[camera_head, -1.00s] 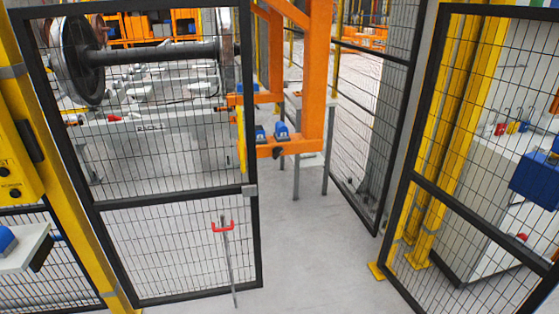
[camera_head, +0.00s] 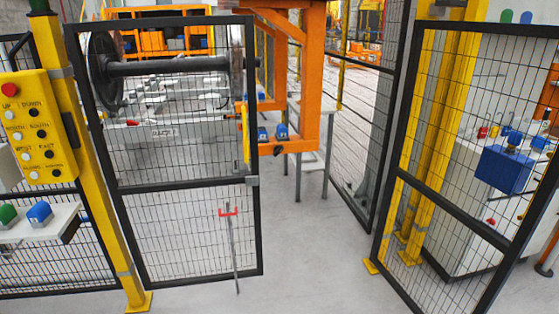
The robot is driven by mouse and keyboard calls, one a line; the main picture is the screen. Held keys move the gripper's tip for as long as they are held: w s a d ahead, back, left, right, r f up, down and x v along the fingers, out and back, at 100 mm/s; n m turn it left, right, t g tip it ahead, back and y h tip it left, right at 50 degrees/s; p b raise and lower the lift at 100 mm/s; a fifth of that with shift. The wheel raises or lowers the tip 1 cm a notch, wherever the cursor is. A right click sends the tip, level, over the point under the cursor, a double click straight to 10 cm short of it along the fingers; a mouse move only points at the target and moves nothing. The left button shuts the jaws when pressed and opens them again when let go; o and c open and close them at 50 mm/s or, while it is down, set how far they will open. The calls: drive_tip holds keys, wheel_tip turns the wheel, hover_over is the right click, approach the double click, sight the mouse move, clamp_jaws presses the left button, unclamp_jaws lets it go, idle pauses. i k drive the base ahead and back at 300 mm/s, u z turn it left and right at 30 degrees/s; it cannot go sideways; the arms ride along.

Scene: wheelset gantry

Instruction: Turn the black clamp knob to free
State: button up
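A small dark knob-like part (camera_head: 279,150) shows under the lower bar of the orange frame (camera_head: 312,100), beyond the mesh gate. It may be the black clamp knob, but it is too small to tell its shape or setting. Two blue blocks (camera_head: 281,132) sit on that bar just above it. Other black knobs show on the yellow control panel (camera_head: 38,130) at the left. My gripper is not in view.
A black mesh gate (camera_head: 183,185) stands at the left, with a red-handled rod (camera_head: 229,213) at it. Another mesh panel (camera_head: 455,170) stands at the right. Clear grey floor (camera_head: 310,250) lies between them. A wheelset (camera_head: 165,66) sits behind the left gate.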

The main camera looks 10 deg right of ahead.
sight(278, 149)
drive_tip(key=z, duration=0.5)
drive_tip(key=k, duration=0.15)
drive_tip(key=u, duration=1.1)
drive_tip(key=i, duration=1)
drive_tip(key=u, duration=0.05)
